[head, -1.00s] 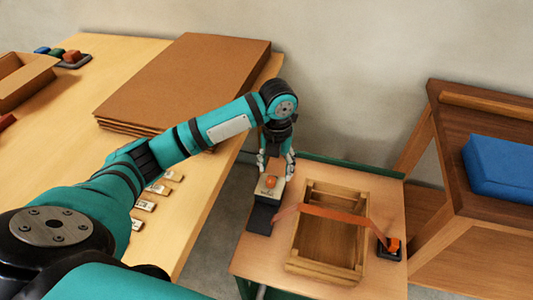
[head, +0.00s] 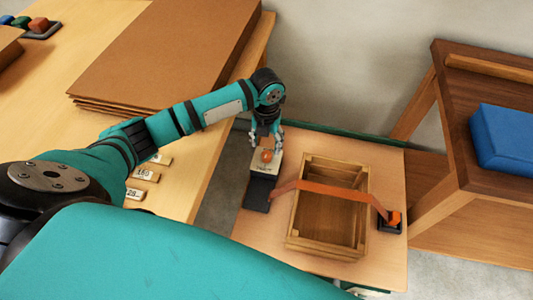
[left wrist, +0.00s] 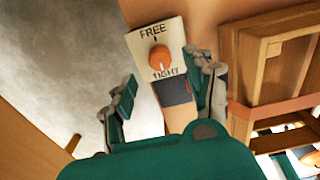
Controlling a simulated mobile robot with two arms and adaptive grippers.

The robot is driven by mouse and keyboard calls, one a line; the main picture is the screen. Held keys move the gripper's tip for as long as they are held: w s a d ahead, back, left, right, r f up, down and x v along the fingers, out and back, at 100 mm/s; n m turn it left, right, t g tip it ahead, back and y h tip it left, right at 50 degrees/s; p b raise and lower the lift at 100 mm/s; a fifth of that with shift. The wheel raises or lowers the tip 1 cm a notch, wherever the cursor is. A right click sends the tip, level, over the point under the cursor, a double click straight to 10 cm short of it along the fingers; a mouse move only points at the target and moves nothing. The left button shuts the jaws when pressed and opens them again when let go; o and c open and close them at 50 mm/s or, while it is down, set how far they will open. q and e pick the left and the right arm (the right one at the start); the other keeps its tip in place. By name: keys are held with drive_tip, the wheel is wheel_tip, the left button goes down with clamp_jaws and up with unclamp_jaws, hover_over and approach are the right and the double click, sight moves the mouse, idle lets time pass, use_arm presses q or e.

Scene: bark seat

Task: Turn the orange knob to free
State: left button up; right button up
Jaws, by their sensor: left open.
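The orange knob (head: 267,155) sits on a pale plate at the back left of the small table. In the left wrist view the knob (left wrist: 159,58) has FREE above it and TIGHT below it; a small pale mark on it appears to point towards TIGHT. My left gripper (head: 266,143) is just behind and above the knob, its fingers apart. In the left wrist view the left gripper (left wrist: 160,72) is open, one finger on each side of the plate, with nothing between them touching the knob that I can see. My right gripper is not in view.
An orange strap (head: 330,191) crosses a wooden crate (head: 292,225) from a dark block (head: 259,192) to an orange-topped anchor (head: 391,220). A workbench with cardboard sheets (head: 175,50) stands left. A wooden stand with a blue pad (head: 503,138) stands right.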

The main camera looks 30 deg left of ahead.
sight(267, 154)
use_arm(q)
wheel_tip(267, 154, down, 7)
drive_tip(key=shift+r, duration=0.2)
clamp_jaws()
idle(0.4)
